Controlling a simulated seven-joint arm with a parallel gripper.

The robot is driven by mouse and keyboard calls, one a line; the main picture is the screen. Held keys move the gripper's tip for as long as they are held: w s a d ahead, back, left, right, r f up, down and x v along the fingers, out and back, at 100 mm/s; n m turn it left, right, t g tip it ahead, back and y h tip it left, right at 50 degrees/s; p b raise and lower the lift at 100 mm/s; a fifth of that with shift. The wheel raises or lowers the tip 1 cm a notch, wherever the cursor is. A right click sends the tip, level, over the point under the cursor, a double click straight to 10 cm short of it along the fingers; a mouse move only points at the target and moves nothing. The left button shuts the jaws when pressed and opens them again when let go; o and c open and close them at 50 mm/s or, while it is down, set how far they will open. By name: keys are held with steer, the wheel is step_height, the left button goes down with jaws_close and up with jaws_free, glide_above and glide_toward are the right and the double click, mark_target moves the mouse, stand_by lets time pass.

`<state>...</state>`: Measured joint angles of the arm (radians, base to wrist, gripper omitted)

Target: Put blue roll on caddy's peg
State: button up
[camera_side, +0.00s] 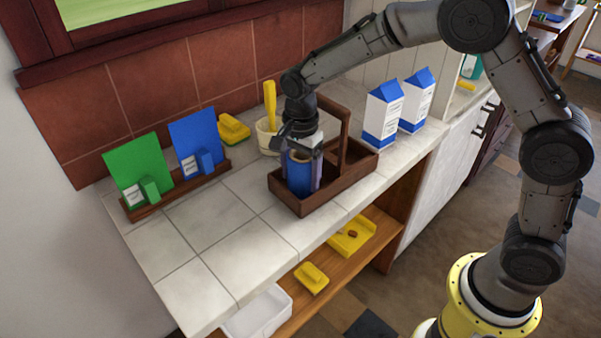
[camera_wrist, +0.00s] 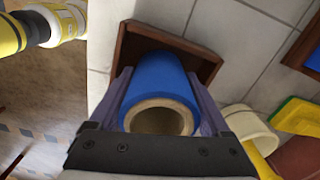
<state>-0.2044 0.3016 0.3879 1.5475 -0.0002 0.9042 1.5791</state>
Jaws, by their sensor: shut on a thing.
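The blue roll (camera_side: 299,175) is upright in the left part of the brown wooden caddy (camera_side: 309,205). My gripper (camera_side: 303,158) points down over the caddy and is shut on the roll, with a finger on either side. In the wrist view, the blue roll (camera_wrist: 158,78) shows its open cardboard core between my gripper's fingers (camera_wrist: 160,100), with the caddy's wall (camera_wrist: 140,38) around its far end. The peg is hidden; I cannot tell whether the roll is around it or how its lower end rests.
The caddy's tall handle (camera_side: 345,125) stands right beside my gripper. Behind are a cream pot (camera_side: 267,136) with a yellow utensil and a yellow sponge (camera_side: 233,128). Two milk cartons (camera_side: 382,113) stand at right. Green and blue cards (camera_side: 140,163) are in a rack at left. The front-left counter is clear.

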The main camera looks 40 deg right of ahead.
steer(key=shift+f, duration=0.1)
steer(key=o, duration=1.2)
step_height(320, 180, up, 14)
steer(key=shift+f, duration=0.1)
stand_by(0.3)
steer(key=shift+r, duration=5.05)
